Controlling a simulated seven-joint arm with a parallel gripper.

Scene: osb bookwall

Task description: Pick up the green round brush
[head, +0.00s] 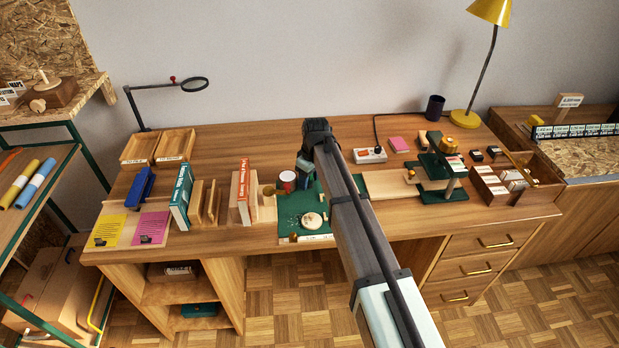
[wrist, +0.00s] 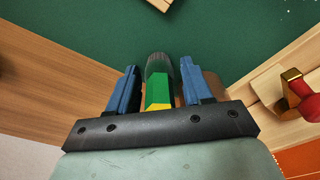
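The green round brush (wrist: 157,92) shows in the wrist view as a green and yellow hexagonal body with a dark, ribbed end. It lies between the two blue fingers of my gripper (wrist: 159,68), with a visible gap on each side. My gripper is open; I cannot tell how far below the fingers the brush is. In the head view my gripper (head: 306,170) is over the back left part of the green mat (head: 289,208). I cannot make out the brush there.
A red and gold object (wrist: 297,95) is right of the fingers, by pale wood. A pale round piece (head: 312,220) lies on the mat. The front of the mat is otherwise mostly clear.

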